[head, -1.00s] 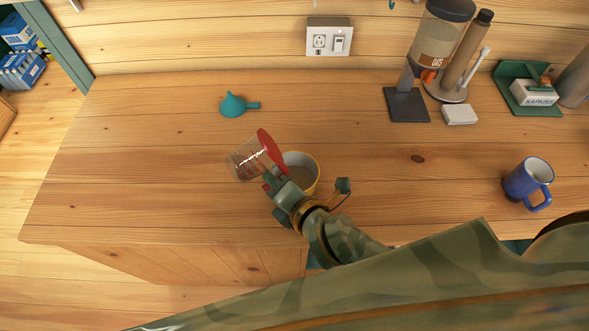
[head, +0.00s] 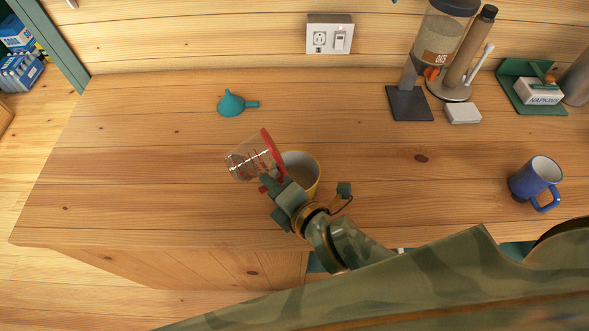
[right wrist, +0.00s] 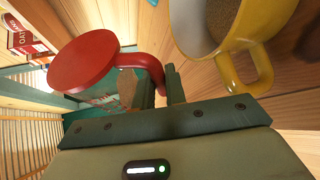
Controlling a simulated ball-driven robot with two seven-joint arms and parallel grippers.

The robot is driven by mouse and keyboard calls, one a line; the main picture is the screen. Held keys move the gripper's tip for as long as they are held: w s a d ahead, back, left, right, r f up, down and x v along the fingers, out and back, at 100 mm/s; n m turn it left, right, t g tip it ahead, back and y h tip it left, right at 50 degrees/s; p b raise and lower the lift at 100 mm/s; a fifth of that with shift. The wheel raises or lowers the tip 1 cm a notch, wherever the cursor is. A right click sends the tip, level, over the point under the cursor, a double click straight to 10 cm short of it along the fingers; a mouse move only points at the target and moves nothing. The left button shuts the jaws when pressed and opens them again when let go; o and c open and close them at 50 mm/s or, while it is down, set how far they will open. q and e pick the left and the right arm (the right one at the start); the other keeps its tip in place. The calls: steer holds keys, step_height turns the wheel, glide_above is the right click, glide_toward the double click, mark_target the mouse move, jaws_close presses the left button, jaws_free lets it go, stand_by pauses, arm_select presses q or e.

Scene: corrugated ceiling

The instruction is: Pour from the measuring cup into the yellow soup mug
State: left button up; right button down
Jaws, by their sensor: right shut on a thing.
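The measuring cup (head: 248,160) is clear with red markings, a red end and a red handle. In the head view it is tilted on its side, its red end toward the yellow soup mug (head: 317,174). My right gripper (head: 275,184) is shut on the cup's handle beside the mug. The right wrist view shows the red end (right wrist: 82,62) as a flat disc and the handle between the fingers (right wrist: 160,85). The mug (right wrist: 236,70) stands upright there, with grainy brown content. No stream shows between cup and mug. My left gripper is not in view.
A teal funnel (head: 231,103) lies behind the cup. A blue mug (head: 534,180) stands at the right. An oats dispenser (head: 437,45), a white block (head: 463,113) and a napkin holder (head: 520,92) stand at the back right. The left counter is clear.

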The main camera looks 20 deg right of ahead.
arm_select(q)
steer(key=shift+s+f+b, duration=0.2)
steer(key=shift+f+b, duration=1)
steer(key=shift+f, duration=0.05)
arm_select(e)
steer(key=shift+d+r+m+y, duration=0.2)
steer(key=shift+d+m+y, duration=0.2)
steer(key=shift+d+m, duration=0.1)
steer(key=shift+a+f+m+y+b, duration=0.2)
steer(key=shift+f+m+y+b, duration=0.35)
steer(key=shift+b, duration=1.35)
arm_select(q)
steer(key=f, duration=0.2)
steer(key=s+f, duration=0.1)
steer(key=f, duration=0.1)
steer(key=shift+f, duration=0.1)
arm_select(e)
steer(key=shift+r+t, duration=0.2)
steer(key=shift+t, duration=0.1)
arm_select(q)
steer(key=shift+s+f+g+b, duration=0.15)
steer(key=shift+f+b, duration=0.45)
steer(key=shift+b, duration=0.1)
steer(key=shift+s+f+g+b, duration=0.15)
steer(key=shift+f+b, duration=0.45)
steer(key=shift+b, duration=0.1)
arm_select(e)
steer(key=shift+a+r+m+y, duration=0.15)
steer(key=shift+r+m+y, duration=0.1)
steer(key=shift+m, duration=0.4)
